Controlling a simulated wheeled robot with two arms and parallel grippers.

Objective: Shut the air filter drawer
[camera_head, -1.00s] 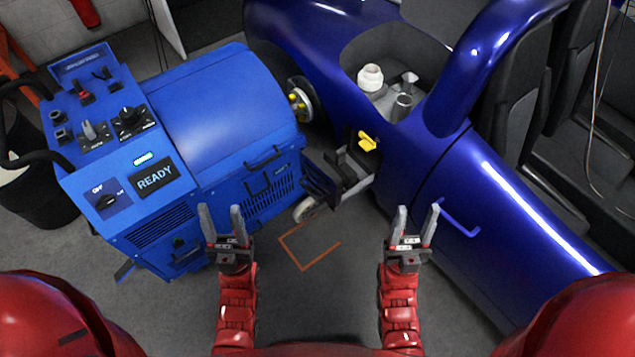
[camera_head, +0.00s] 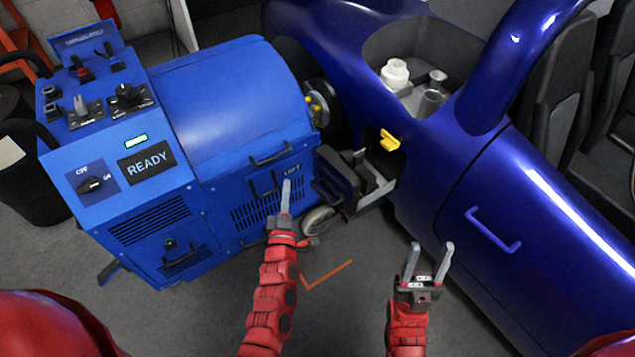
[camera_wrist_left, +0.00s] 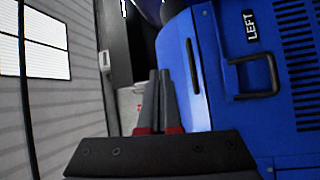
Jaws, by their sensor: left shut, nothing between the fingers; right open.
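What looks like the air filter drawer (camera_head: 372,182) sticks out from the blue car's side in the head view, between the car and the blue machine. It has a dark front with a handle on its left end and a grey inside. It is open. My left gripper (camera_head: 286,186) is shut and empty, pointing forward to the left of the drawer front, in front of the machine's vented side. In the left wrist view its fingers (camera_wrist_left: 157,100) are together with nothing between them. I cannot make out the drawer for certain there. My right gripper (camera_head: 430,254) is open and empty near the car door.
The blue machine (camera_head: 230,100) fills the left, with a READY screen and a LEFT label beside a dark handle (camera_wrist_left: 253,78). A caster wheel (camera_head: 319,220) sits below the drawer. The car door handle (camera_head: 495,238) is at right. The floor in front is clear.

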